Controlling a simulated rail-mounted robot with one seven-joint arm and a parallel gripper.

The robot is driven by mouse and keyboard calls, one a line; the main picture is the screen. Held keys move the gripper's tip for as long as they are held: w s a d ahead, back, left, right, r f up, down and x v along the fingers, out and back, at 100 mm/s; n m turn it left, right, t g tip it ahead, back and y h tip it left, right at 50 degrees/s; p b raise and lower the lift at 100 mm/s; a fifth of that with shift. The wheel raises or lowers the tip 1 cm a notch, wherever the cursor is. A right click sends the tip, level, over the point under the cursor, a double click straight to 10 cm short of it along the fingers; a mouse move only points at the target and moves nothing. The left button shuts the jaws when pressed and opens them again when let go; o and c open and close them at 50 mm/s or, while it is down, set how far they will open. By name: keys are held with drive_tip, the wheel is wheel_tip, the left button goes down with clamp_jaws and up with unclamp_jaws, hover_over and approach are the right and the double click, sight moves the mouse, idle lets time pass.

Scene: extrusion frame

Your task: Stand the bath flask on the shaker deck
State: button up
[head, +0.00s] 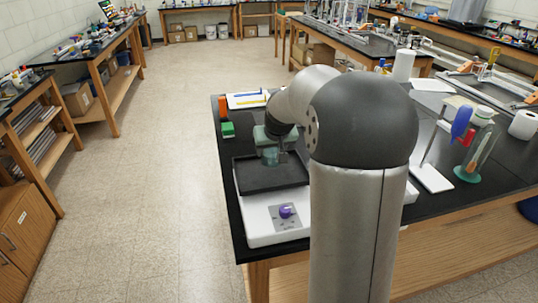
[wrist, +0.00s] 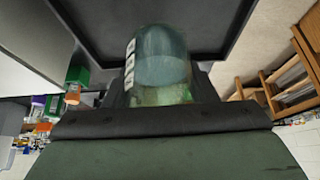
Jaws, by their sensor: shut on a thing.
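The bath flask (head: 271,156) is a translucent teal glass vessel. It also shows large in the wrist view (wrist: 160,58), with white markings on its left side. My gripper (wrist: 160,93) is shut on it, with a dark finger on either side. In the head view my gripper (head: 272,140) is over the back part of the shaker deck (head: 262,186), a black rimmed tray. The deck is also behind the flask in the wrist view (wrist: 205,22). I cannot tell whether the flask's base touches the deck.
The deck sits on a white shaker body (head: 256,229) with a purple knob (head: 287,211). A green block (head: 228,129) and an orange item (head: 222,106) stand behind it on the left. A white stand (head: 431,178) and glassware are right of my arm.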

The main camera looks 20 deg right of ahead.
sight(270, 158)
drive_tip(key=f, duration=0.2)
drive_tip(key=shift+w+f, duration=0.35)
drive_tip(key=shift+f, duration=0.55)
drive_tip(key=shift+f, duration=0.25)
drive_tip(key=o, duration=1.1)
drive_tip(key=shift+r, duration=0.15)
